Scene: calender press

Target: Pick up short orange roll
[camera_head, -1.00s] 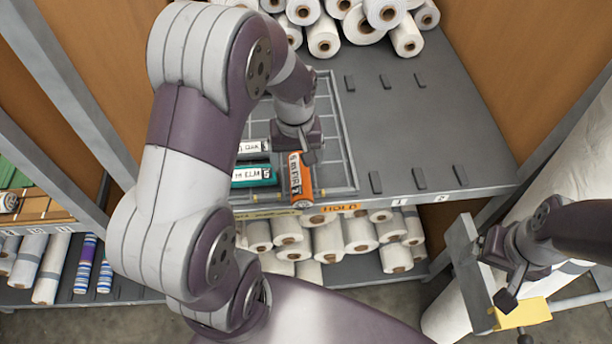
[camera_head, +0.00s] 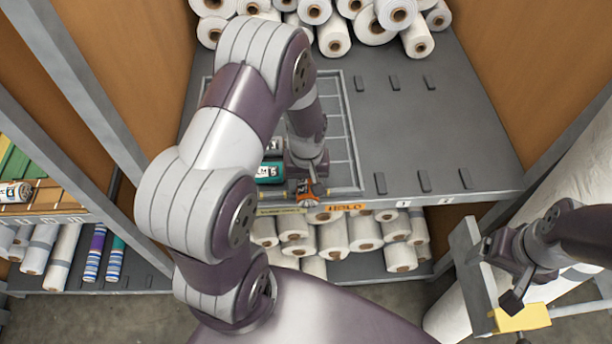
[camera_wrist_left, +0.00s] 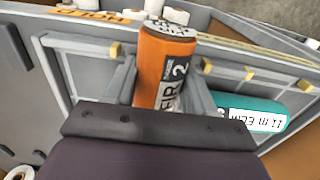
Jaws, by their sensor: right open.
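The short orange roll (camera_head: 308,197) lies near the front edge of the grey shelf, mostly covered by my left gripper (camera_head: 308,180) in the head view. In the left wrist view the orange roll (camera_wrist_left: 160,65), with a white label reading "FIR 2", sits between the two fingers of my left gripper (camera_wrist_left: 163,88). One finger is on each side of it, close to its sides; I cannot tell whether they press on it. My right gripper (camera_head: 502,272) is open, at the right by a grey frame, away from the orange roll.
A teal roll (camera_head: 269,173) lies left of the orange one, and also shows in the left wrist view (camera_wrist_left: 262,112). White rolls (camera_head: 335,38) are piled at the back, and more (camera_head: 330,238) lie on the shelf below. The shelf's right part (camera_head: 420,130) is clear except for small stops.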

